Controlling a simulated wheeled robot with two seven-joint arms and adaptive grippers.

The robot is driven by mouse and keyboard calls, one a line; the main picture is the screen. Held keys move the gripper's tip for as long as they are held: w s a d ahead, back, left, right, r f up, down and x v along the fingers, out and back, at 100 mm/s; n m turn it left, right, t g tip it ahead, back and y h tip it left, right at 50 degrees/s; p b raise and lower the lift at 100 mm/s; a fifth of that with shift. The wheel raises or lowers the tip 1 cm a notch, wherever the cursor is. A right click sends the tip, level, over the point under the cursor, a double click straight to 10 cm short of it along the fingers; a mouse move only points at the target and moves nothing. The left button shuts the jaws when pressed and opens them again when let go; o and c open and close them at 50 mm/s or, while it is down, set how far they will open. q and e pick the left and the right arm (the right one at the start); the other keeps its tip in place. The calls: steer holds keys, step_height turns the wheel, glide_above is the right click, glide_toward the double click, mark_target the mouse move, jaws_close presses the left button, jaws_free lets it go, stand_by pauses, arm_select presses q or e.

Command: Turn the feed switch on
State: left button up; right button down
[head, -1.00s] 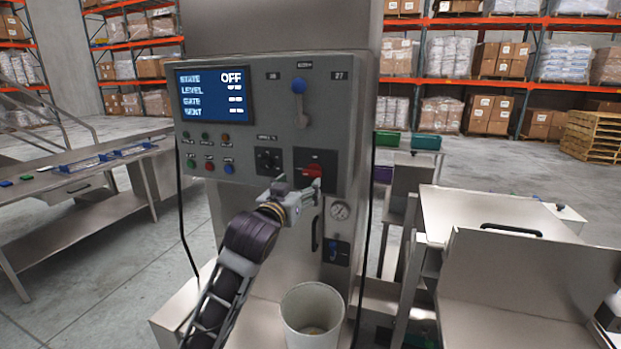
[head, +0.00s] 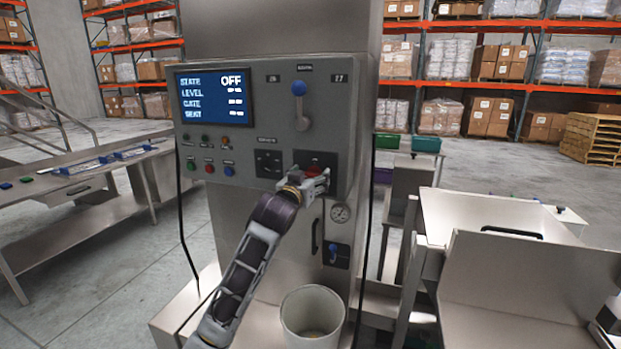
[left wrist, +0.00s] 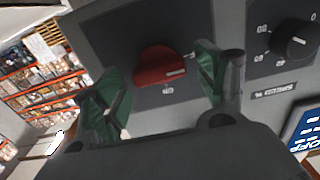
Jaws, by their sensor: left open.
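The red feed switch (left wrist: 160,66) is a rotary knob on a dark plate in the left wrist view, with a pale mark on its handle and a label beneath it. In the head view the red knob (head: 313,169) shows partly behind my gripper. My left gripper (head: 318,180) is at the plate in the head view. In the left wrist view its open green-padded fingers (left wrist: 160,85) stand on either side of the knob, apart from it as far as I can see. The panel screen (head: 213,95) reads STATE OFF. My right gripper is not in view.
A dial (head: 268,163) sits left of the switch plate and a blue-knobbed lever (head: 299,88) above it. Small coloured buttons (head: 209,168) are at left. A white bucket (head: 313,297) stands below the panel.

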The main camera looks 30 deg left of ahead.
arm_select(q)
steer(key=shift+w, duration=0.2)
steer(key=c, duration=1)
